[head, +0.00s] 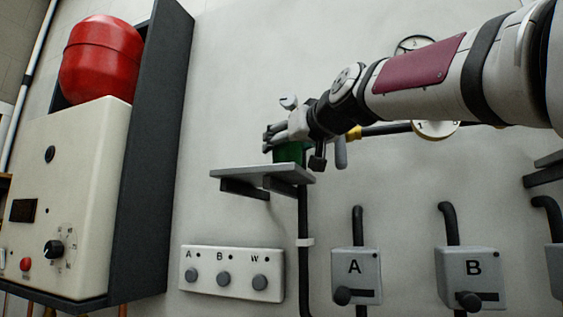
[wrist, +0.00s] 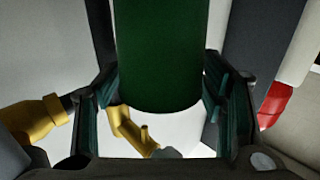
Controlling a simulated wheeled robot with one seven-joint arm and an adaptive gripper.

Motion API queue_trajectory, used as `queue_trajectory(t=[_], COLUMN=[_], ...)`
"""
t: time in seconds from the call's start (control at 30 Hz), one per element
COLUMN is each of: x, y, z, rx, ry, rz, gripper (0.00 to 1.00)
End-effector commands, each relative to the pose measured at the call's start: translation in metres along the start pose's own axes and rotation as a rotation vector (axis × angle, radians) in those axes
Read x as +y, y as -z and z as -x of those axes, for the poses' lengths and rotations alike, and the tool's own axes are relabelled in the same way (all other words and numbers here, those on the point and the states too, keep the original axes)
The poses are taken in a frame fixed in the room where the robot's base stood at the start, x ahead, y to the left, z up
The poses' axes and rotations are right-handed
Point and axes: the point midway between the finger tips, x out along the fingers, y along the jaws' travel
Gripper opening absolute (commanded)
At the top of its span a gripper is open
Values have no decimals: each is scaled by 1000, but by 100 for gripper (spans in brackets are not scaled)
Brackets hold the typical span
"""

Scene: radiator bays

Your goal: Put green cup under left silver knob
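The green cup (head: 290,153) is at the small grey wall shelf (head: 262,174), at or just above its top; contact is unclear. My gripper (head: 284,136) reaches in from the right. In the wrist view, the cup (wrist: 160,60) fills the space between the two fingers (wrist: 160,85), with pads against both sides. A silver knob (head: 288,102) sits on the wall just above the cup and gripper. In the wrist view, a yellow fitting (wrist: 125,128) and a grey rounded piece (wrist: 168,152) show past the cup's end.
A yellow fitting (head: 354,132) and a round gauge (head: 435,129) lie right of my gripper. Below are a three-button panel (head: 231,274) and switch boxes A (head: 355,275) and B (head: 470,278). A cream boiler (head: 65,195) with a red tank (head: 101,60) stands left.

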Motion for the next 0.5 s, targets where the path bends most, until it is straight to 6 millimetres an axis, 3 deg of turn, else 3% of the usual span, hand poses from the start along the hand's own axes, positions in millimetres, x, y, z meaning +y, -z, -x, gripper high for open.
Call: queue_trajectory(t=[0.4, 0.5], x=[0, 1], y=[3, 3], z=[1, 11], rx=[0, 3], ry=[0, 0], rz=[0, -2], gripper=[76, 76])
